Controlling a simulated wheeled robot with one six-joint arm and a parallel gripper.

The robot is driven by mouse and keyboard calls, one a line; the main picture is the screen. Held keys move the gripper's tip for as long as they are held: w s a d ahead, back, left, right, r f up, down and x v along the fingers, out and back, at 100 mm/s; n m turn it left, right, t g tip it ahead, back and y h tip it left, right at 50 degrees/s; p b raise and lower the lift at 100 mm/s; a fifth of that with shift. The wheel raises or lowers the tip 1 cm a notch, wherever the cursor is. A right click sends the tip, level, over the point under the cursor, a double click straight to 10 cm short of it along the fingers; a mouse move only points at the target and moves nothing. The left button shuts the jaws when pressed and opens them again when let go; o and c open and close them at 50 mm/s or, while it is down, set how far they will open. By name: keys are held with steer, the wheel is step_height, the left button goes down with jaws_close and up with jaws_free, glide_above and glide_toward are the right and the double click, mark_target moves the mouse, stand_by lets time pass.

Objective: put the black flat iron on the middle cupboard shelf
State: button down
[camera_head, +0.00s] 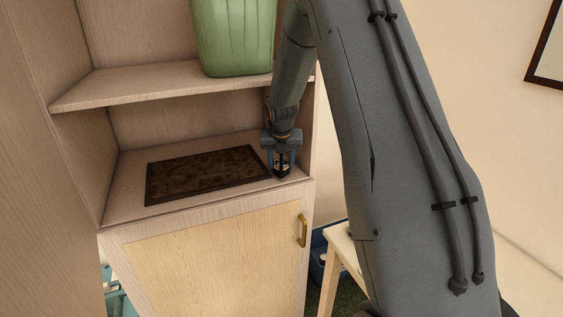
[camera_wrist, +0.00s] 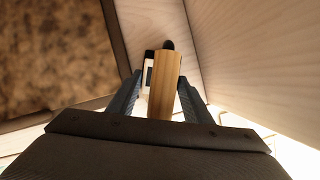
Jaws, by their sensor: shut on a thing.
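My gripper (camera_head: 281,163) is at the right end of the cupboard's open board above the door, close to the right side wall. It is shut on the black flat iron (camera_head: 282,172), of which only a small dark part shows between and below the fingers. In the wrist view, a light wooden bar, seemingly the iron's handle (camera_wrist: 164,88), stands between the two fingers (camera_wrist: 158,92), with a dark part behind it. I cannot tell whether the iron touches the board. The cupboard shelf (camera_head: 130,190) carries a dark brown mottled mat (camera_head: 205,173) left of my gripper.
A green bin (camera_head: 233,35) stands on the shelf above (camera_head: 130,84), just left of my arm. The cupboard door (camera_head: 215,265) below is closed, with a brass handle (camera_head: 303,230). A light wooden stool (camera_head: 341,252) and a blue container (camera_head: 319,250) are at the right.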

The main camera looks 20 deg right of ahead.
steer(key=shift+f, duration=0.1)
steer(key=c, duration=1.2)
jaws_free()
